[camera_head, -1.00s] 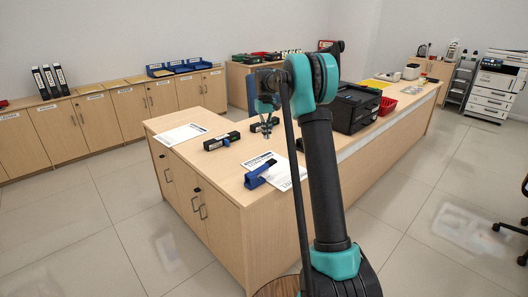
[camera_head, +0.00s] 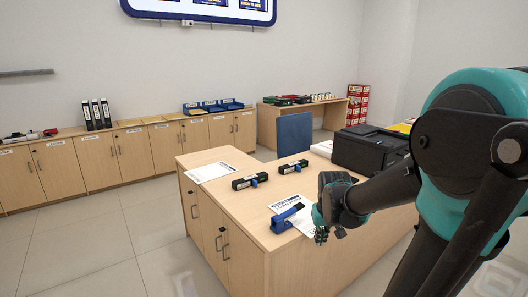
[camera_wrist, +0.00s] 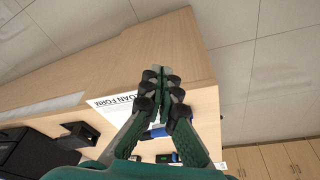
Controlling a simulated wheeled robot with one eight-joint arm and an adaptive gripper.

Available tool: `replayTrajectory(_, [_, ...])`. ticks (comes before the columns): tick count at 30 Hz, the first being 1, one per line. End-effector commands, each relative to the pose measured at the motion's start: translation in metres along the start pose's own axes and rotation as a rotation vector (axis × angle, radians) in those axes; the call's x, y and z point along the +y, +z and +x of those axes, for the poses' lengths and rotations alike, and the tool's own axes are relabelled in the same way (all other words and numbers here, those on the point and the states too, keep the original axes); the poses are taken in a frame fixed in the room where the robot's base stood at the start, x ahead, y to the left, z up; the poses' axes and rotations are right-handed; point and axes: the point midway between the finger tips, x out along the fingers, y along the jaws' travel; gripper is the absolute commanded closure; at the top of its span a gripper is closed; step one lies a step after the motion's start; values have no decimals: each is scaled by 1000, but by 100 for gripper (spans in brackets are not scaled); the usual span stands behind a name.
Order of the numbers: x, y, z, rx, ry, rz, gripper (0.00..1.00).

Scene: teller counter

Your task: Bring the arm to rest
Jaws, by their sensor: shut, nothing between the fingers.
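My arm is folded at the right of the head view and covers the right end of the counter. A printed form (camera_head: 305,213) lies partly hidden behind my gripper. It also shows in the wrist view (camera_wrist: 105,106).
Two black devices (camera_head: 250,181) (camera_head: 293,167) and another sheet (camera_head: 208,172) lie on the counter. A black printer (camera_head: 368,148) stands behind my arm. A blue chair (camera_head: 295,133) is behind the counter. The floor (camera_head: 95,250) at the left is clear.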

Motion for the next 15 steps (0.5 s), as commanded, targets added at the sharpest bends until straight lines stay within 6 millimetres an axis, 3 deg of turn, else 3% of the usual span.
replayTrajectory(1, [0, 26, 4, 17, 1, 12, 100])
replayTrajectory(6, [-2, 87, 17, 70, 2, 48, 100])
replayTrajectory(10, [-3, 114, 24, 95, 3, 64, 100])
replayTrajectory(15, [-3, 125, 28, 105, 3, 71, 100])
